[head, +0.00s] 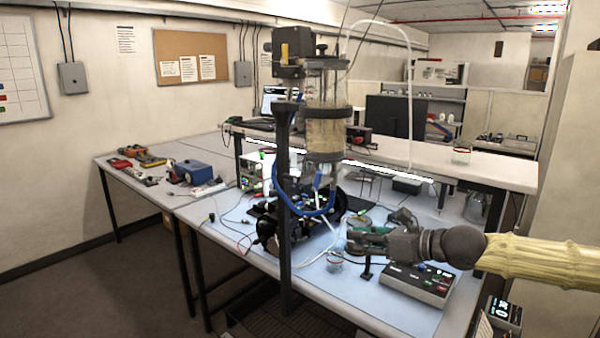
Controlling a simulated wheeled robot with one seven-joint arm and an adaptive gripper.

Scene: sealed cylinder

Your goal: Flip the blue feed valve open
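A clear upright cylinder (328,133) with dark bands and cloudy, pale contents stands on a rig at the table's middle. A blue hose (280,183) loops below it. A small blue part (318,180) just under the cylinder looks like the feed valve's lever, but it is too small to read its position. My gripper (356,238) reaches in from the right, below and to the right of that blue part and apart from it. Its fingers blend with the clutter behind, so I cannot tell whether they are open or shut.
A dark vertical post (285,220) stands in front of the rig on the left. A control box (418,284) with coloured buttons lies under my arm. A small glass jar (335,261) stands near the table's front edge. Tools and a blue device (188,171) lie on the left table.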

